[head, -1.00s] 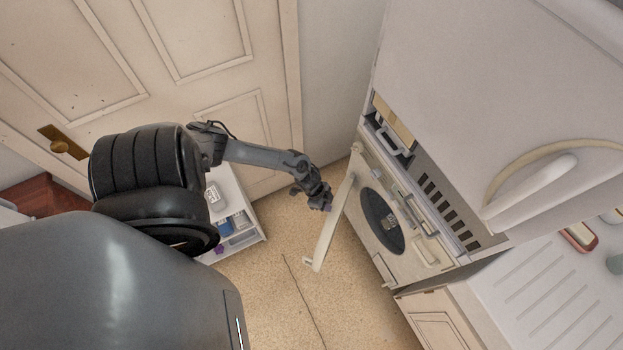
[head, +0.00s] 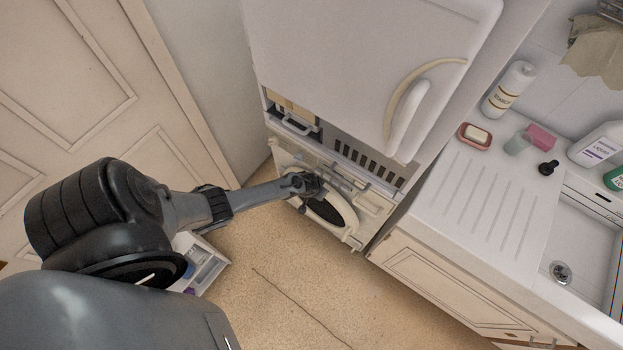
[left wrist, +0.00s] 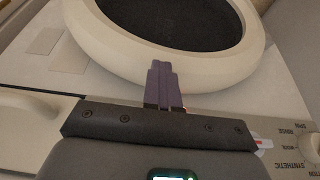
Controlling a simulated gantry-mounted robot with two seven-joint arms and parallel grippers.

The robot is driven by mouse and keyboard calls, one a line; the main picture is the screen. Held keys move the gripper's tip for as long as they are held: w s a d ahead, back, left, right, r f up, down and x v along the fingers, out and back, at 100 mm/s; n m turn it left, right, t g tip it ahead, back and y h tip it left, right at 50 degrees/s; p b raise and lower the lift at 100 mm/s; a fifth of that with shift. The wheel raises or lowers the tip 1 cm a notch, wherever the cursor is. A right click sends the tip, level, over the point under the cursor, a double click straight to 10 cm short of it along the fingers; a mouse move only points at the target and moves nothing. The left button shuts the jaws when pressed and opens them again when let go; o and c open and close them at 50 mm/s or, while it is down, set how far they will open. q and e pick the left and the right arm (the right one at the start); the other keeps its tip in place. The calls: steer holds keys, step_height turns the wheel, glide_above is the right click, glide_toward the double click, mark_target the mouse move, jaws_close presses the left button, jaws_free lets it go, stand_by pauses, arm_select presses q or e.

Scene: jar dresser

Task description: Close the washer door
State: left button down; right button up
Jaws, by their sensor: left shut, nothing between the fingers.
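The washer (head: 375,210) is a cream front-loader set low beneath a white cabinet. Its door (head: 345,215) is a pale ring around a dark round window and now lies close to the washer front. I cannot tell whether it is fully flush. My left gripper (head: 318,190) is at the door's upper part and hides some of the ring. In the left wrist view, the purple fingers (left wrist: 163,85) are together and empty, over or against the door's thick pale rim (left wrist: 205,78). The dark window (left wrist: 170,25) shows beyond. My right gripper is not in view.
The white upper unit (head: 350,50) with a curved handle overhangs the washer. A counter (head: 480,200) with drainer and sink stands at right, with bottles and a soap dish (head: 475,135). The tan floor in front is clear.

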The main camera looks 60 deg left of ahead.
arm_select(q)
steer(key=shift+w+a+f+n, duration=0.1)
steer(key=shift+w+a+n, duration=0.2)
steer(key=shift+w, duration=0.15)
stand_by(0.4)
